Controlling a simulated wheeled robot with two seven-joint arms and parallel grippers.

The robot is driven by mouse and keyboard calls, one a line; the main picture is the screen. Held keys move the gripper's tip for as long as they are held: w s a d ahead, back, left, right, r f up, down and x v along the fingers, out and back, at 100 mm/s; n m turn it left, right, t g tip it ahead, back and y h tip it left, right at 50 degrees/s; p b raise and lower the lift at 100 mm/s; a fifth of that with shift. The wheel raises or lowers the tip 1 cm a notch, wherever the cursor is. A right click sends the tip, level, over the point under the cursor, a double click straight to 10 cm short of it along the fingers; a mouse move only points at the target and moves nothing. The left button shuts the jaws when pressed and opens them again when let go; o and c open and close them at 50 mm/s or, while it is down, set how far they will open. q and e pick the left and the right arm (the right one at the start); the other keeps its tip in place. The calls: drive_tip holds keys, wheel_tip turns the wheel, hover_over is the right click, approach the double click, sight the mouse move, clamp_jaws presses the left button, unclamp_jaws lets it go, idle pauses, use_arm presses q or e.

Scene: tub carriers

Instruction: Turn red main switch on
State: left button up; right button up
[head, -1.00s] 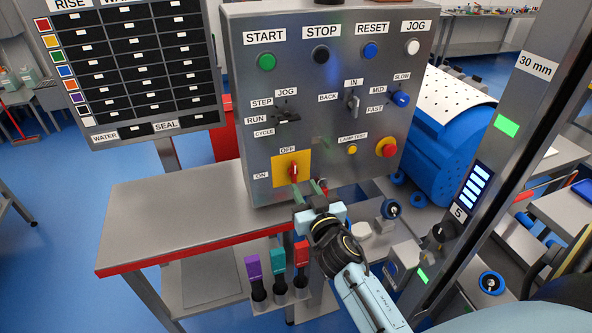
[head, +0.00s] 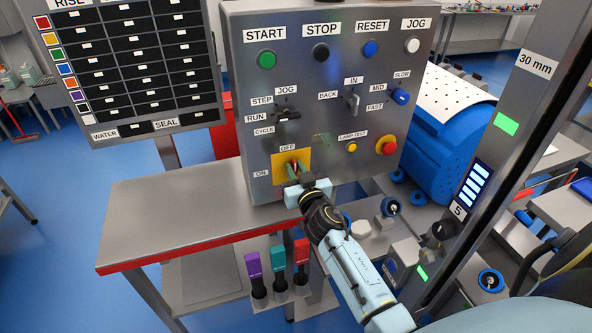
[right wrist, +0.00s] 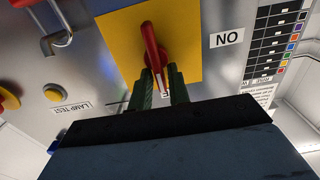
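The red main switch (right wrist: 152,45) is a handle on a yellow plate (right wrist: 186,42) low on the grey control panel. Its handle points towards the OFF label (head: 288,147); the ON label (head: 262,173) is to the left of the plate. My right gripper (right wrist: 161,82) is at the switch, its two green fingers apart, one on each side of the handle's end. I cannot tell whether they touch it. In the head view my right gripper (head: 294,171) covers part of the plate and handle. My left gripper is not in view.
A red padlock-like piece (right wrist: 55,40) with a grey shackle hangs beside the plate. The lamp test button (head: 352,147) and red emergency button (head: 387,145) are to the right. A steel table (head: 185,215) lies below left; a grey post (head: 490,140) stands at right.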

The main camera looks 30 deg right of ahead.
clamp_jaws()
drive_tip(key=shift+w+a+f+n+b, duration=0.1)
drive_tip(key=shift+a+f+n+b, duration=0.35)
drive_tip(key=shift+n, duration=2.55)
drive_tip(key=shift+a+f+n+b, duration=0.1)
drive_tip(key=shift+f+n+b, duration=0.5)
drive_tip(key=shift+n, duration=2.4)
drive_tip(key=shift+w+a+f+n+b, duration=0.1)
drive_tip(key=shift+a+f+n+b, duration=0.5)
drive_tip(key=shift+n, duration=2.4)
drive_tip(key=shift+d+r, duration=0.3)
drive_tip(key=shift+r, duration=0.1)
